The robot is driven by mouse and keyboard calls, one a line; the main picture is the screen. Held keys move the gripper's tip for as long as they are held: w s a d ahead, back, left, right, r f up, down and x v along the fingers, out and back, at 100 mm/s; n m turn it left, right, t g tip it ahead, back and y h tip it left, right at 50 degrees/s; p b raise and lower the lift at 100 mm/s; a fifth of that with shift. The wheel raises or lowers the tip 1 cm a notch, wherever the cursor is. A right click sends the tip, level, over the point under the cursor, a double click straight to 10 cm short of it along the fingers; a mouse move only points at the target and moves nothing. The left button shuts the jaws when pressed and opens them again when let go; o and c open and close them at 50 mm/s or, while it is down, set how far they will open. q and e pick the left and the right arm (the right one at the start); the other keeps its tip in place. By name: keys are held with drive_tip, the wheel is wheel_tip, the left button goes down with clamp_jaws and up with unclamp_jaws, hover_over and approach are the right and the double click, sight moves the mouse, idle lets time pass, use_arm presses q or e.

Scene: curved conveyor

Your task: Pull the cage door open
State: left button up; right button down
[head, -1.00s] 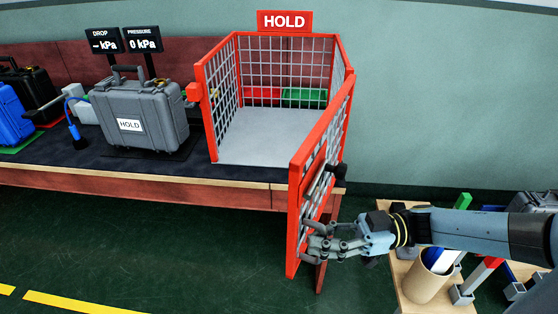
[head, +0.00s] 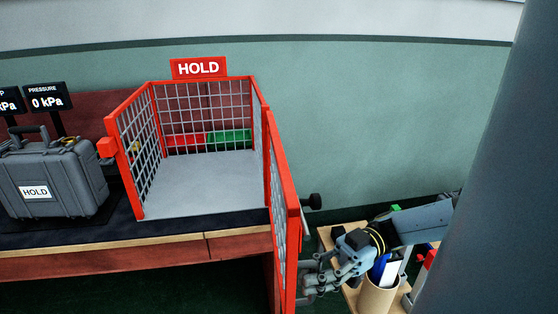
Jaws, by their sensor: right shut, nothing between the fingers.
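The red-framed mesh cage (head: 210,79) stands on the bench with a HOLD sign (head: 199,68) above it. Its door (head: 284,175) stands wide open at the cage's right side, seen nearly edge-on and reaching towards me past the bench's front edge. A handle with a black end knob (head: 313,201) juts from the door's right side. My right gripper (head: 308,283) is shut and empty, at the lower right side of the door, fingers pointing left. I cannot tell whether the fingertips touch the door. My left gripper is not in view.
A grey case (head: 60,172) with a HOLD label stands on the dark bench left of the cage. Right of the door, a small wooden table (head: 350,297) carries a tan cup (head: 378,297) of tools, close to my right arm. The cage floor (head: 200,185) is clear.

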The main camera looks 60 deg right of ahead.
drive_tip(key=c, duration=1.3)
unclamp_jaws()
drive_tip(key=shift+w+d, duration=0.1)
drive_tip(key=shift+w, duration=0.15)
drive_tip(key=shift+c, duration=0.2)
drive_tip(key=shift+s, duration=0.1)
drive_tip(key=v, duration=1.2)
